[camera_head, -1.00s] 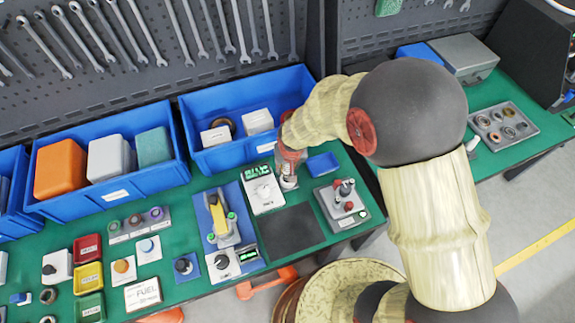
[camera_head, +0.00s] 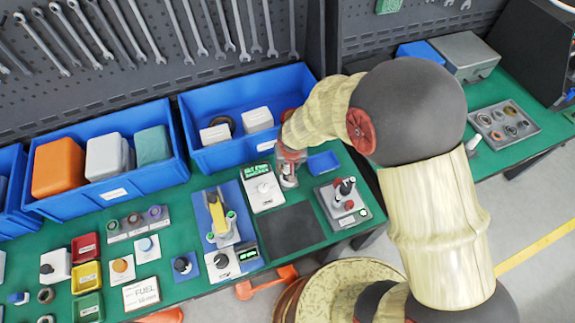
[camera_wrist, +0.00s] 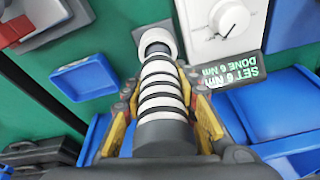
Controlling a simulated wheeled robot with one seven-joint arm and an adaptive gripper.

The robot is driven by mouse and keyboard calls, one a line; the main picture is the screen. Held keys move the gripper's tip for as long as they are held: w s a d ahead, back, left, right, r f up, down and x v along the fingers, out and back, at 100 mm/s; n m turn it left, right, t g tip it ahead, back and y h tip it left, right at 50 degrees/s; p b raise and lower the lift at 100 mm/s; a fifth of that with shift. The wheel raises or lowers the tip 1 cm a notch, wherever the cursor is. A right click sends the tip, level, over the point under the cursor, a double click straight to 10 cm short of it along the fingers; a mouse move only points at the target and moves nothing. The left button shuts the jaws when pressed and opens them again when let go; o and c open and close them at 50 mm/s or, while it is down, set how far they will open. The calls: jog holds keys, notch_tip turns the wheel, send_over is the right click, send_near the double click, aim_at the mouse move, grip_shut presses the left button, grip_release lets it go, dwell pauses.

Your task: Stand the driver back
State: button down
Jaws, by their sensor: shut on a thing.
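The driver (camera_wrist: 162,97), a dark shaft with white rings, is between the yellow fingers of my gripper (camera_wrist: 160,90) in the wrist view. My gripper is shut on it. The driver's far end meets a small pale holder (camera_wrist: 165,31) with a dark opening; I cannot tell how deep it sits. In the head view my gripper (camera_head: 290,157) is low over the bench, just right of the white dial box (camera_head: 263,190). The arm hides most of the driver there. The dial box also shows in the wrist view (camera_wrist: 215,45), its display reading SET 6 Nm, DONE 6 Nm.
A small blue tray (camera_head: 323,162) and a grey fixture with knobs (camera_head: 343,203) stand close on the right. A blue bin (camera_head: 215,158) is behind. A dark mat (camera_head: 291,231) lies clear in front. A yellow-handled tool (camera_head: 217,218) is left of the dial box.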

jog(key=shift+f+b, duration=0.2)
jog(key=shift+b, duration=0.1)
dwell(0.6)
jog(key=c, duration=1.3)
grip_release()
jog(key=shift+r+p, duration=3)
jog(key=shift+r, duration=1.55)
jog(key=s+d+r+t+b, duration=0.15)
jog(key=d+r, duration=0.35)
jog(key=r, duration=0.5)
jog(key=shift+t, duration=0.55)
jog(key=s+d+r+b, duration=0.1)
jog(key=s+d+r, duration=0.2)
jog(key=s, duration=0.3)
jog(key=s+d+r+b, duration=0.2)
jog(key=s+d+r, duration=0.1)
jog(key=s+r, duration=0.3)
jog(key=s+d+r+b, duration=0.1)
jog(key=s+d+r, duration=0.2)
jog(key=s, duration=0.4)
jog(key=shift+b+v, duration=0.35)
jog(key=shift+v, duration=0.45)
